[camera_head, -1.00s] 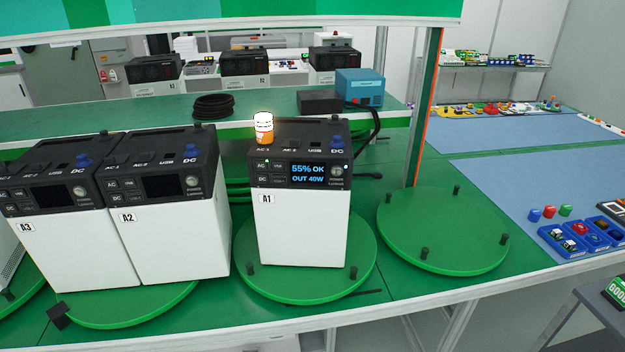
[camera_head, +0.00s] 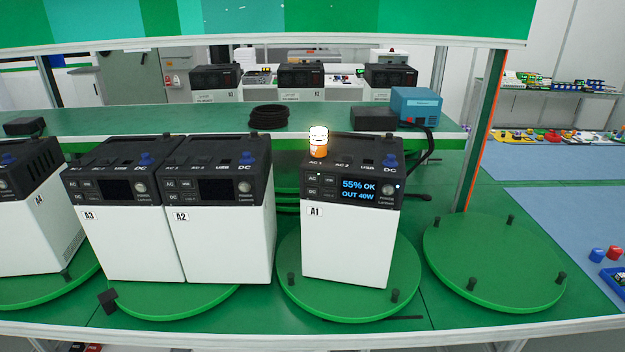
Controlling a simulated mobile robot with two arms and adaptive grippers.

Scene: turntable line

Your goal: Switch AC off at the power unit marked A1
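The power unit marked A1 (camera_head: 347,242) stands upright on a green turntable (camera_head: 405,272), its front facing me. Its lit display (camera_head: 358,190) reads "55% OK" and "OUT 40W". The AC button (camera_head: 312,178) is at the upper left of its front panel, above the DC button (camera_head: 312,191); a small light shows near the AC button. An orange and white lamp (camera_head: 319,143), glowing, sits on top at the AC 1 socket. A blue plug (camera_head: 389,161) sits at the DC socket. Neither of my grippers is in view.
Units A2 (camera_head: 228,242) and A3 (camera_head: 125,240), with dark displays, stand side by side to the left, with A4 (camera_head: 35,235) beyond. An empty turntable (camera_head: 490,255) with short black pegs is on the right. A black cable coil (camera_head: 268,117) lies on the shelf behind.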

